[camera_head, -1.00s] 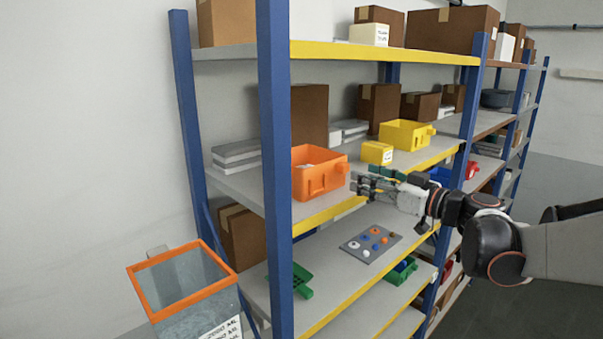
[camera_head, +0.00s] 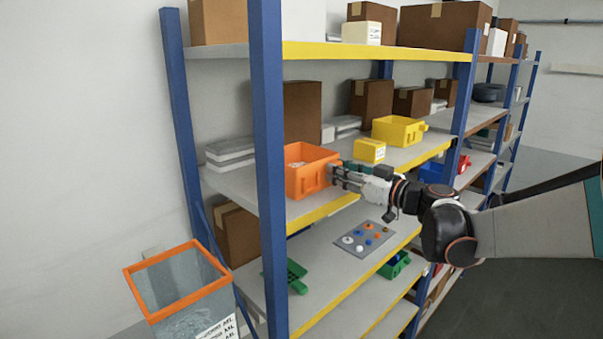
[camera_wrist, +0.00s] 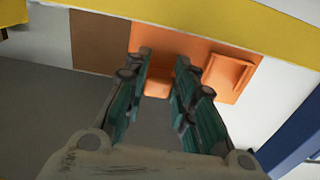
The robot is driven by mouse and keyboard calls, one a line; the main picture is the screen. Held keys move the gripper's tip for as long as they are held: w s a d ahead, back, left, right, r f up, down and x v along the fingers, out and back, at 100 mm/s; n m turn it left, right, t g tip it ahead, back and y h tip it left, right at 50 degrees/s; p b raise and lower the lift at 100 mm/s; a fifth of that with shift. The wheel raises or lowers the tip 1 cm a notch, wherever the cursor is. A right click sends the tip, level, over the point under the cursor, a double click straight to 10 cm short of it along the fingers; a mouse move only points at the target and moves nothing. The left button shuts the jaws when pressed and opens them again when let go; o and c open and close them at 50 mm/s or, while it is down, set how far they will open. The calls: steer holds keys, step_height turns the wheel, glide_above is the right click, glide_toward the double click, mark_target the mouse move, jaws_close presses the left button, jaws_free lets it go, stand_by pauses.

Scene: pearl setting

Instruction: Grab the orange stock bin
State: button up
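In the wrist view the orange bin (camera_wrist: 225,78) shows beyond the fingers. My gripper (camera_wrist: 162,66) is open there, with an orange part of the bin visible in the gap between the two fingers. I cannot tell whether either finger touches it.
A small yellow bin (camera_head: 369,151) and a larger yellow bin (camera_head: 399,130) stand to the right on the same shelf. Cardboard boxes (camera_head: 303,110) stand behind. A blue post (camera_head: 267,150) rises at the left. A grey board (camera_head: 364,239) lies below.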

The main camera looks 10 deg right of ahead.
jaws_close()
steer(key=shift+r, duration=0.2)
step_height(320, 180, up, 20)
steer(key=b, duration=0.1)
steer(key=shift+s+f, duration=0.15)
steer(key=shift+f, duration=0.05)
stand_by(0.9)
